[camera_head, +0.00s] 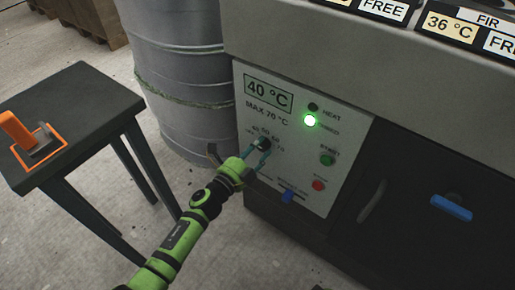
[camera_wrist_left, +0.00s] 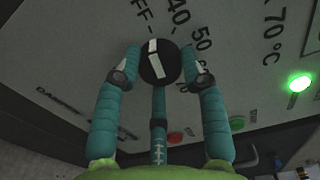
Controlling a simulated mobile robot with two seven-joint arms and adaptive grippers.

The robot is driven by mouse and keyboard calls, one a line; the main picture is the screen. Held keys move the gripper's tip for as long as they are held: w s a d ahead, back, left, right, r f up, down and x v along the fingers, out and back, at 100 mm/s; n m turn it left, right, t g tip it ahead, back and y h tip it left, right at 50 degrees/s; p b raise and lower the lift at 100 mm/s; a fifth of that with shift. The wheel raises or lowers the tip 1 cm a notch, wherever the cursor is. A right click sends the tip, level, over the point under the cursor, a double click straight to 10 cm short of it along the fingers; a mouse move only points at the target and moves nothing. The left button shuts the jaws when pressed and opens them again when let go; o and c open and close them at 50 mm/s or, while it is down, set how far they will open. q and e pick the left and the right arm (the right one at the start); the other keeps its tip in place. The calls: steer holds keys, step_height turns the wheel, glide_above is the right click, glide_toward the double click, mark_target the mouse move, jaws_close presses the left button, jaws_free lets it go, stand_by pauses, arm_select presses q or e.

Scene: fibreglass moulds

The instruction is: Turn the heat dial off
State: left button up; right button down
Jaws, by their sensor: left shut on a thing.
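The heat dial (camera_head: 264,143) is a small black round knob on the pale control panel (camera_head: 330,195). My left gripper (camera_head: 262,151) is shut on it, partly hiding it in the head view. In the left wrist view, teal fingers of the gripper (camera_wrist_left: 161,70) stand on both sides of the dial (camera_wrist_left: 158,64). The dial's white mark slants, its upper end roughly toward the OFF lettering (camera_wrist_left: 140,15); I cannot tell its exact setting. The display (camera_head: 268,94) reads 40 °C. The HEAT lamp (camera_head: 313,107) is dark. My right gripper is not in view.
Below the HEAT lamp a green lamp (camera_head: 310,121) is lit. A green button (camera_head: 327,159), a red button (camera_head: 318,185) and a blue switch (camera_head: 288,197) sit near the dial. A grey drum (camera_head: 185,75) and a dark table (camera_head: 75,115) with an orange-handled tool (camera_head: 20,133) stand left.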

arm_select(q)
steer(key=shift+s+d+f, duration=0.15)
steer(key=shift+s+d, duration=0.1)
steer(key=o, duration=1.2)
steer(key=shift+c, duration=0.2)
steer(key=shift+w, duration=0.1)
steer(key=shift+a, duration=0.15)
steer(key=shift+a, duration=0.15)
steer(key=v, duration=1.1)
steer(key=shift+s, duration=0.4)
